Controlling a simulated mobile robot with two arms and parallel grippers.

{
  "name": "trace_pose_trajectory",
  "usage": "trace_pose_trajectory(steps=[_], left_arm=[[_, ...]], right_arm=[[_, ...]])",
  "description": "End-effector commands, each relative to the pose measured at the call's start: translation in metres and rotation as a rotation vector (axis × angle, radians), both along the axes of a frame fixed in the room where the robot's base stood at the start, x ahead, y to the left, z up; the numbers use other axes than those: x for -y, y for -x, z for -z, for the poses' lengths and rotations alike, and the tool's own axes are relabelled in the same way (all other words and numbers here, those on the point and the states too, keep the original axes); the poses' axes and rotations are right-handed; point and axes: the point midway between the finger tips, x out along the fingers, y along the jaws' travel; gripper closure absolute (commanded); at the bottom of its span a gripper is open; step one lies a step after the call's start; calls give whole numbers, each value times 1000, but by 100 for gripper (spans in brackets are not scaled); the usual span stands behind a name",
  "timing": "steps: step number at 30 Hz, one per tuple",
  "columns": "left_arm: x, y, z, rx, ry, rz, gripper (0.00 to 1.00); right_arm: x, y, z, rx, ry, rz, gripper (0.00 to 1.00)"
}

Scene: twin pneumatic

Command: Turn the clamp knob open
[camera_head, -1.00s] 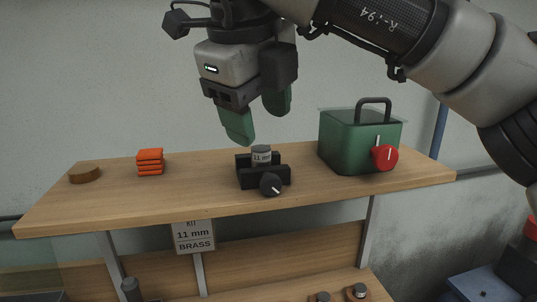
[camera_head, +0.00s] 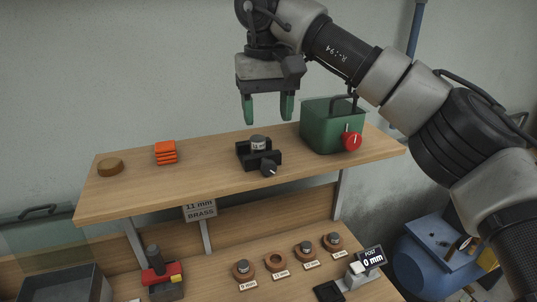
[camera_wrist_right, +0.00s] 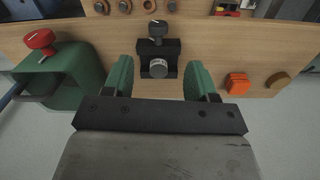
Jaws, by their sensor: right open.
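The clamp (camera_head: 247,155) is a black block on the upper wooden shelf, with a grey labelled cylinder (camera_head: 258,143) held in its top. Its black knob (camera_head: 269,169) with a white mark faces the front. My right gripper (camera_head: 268,120) has green fingers, is open and empty, and hangs above the clamp, apart from it. In the right wrist view the clamp (camera_wrist_right: 170,48), the cylinder (camera_wrist_right: 158,68) and the knob (camera_wrist_right: 157,28) show beyond the spread fingers. My left gripper is not in view.
On the shelf (camera_head: 210,165) stand a green box (camera_head: 322,130) with a red knob (camera_head: 352,141) at right, orange stacked pieces (camera_head: 165,153) and a brown disc (camera_head: 109,167) at left. Below are several ring holders (camera_head: 275,260), a red-black device (camera_head: 162,276) and a display (camera_head: 371,258).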

Motion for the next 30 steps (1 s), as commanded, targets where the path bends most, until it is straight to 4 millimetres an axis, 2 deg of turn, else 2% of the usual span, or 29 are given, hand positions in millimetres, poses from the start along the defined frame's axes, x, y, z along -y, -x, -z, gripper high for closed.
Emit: trace_pose_trajectory(steps=[3, 7, 21, 25, 30], left_arm=[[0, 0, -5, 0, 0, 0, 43], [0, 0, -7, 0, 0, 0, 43], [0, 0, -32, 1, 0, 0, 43], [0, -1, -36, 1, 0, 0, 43], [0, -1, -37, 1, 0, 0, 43]], right_arm=[[1, -3, 2, -12, -2, -86, 43], [2, -4, 11, -17, -3, -109, 43], [2, -4, 90, -17, -2, -105, 43], [2, -4, 103, -15, -4, -106, 43], [2, -4, 110, -14, -3, -105, 43]])
